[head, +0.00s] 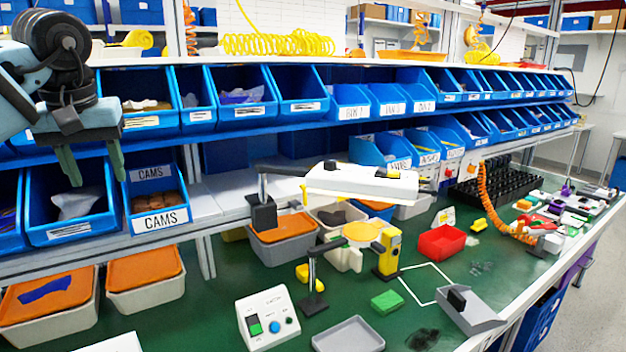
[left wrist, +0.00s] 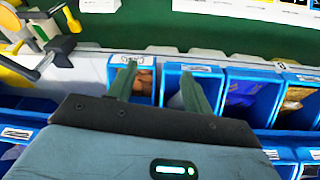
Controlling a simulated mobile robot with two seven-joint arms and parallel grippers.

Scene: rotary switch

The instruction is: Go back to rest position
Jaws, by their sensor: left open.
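My left gripper (head: 92,165) is raised at the upper left of the head view, in front of the blue bins. It is open, with its two green fingers apart and nothing between them. It also shows in the left wrist view (left wrist: 158,85), its fingers over the row of blue bins. A control box (head: 266,318) with a green switch and a blue knob sits on the green bench top, well below and to the right of the gripper. My right gripper is not seen in either view.
Shelves of blue bins (head: 247,93) run along the back, close to my left gripper. A CAMS bin (head: 160,219) is just right of it. A lamp (head: 362,183), a red bin (head: 442,243), a green block (head: 387,302) and grey trays (head: 348,336) stand on the bench.

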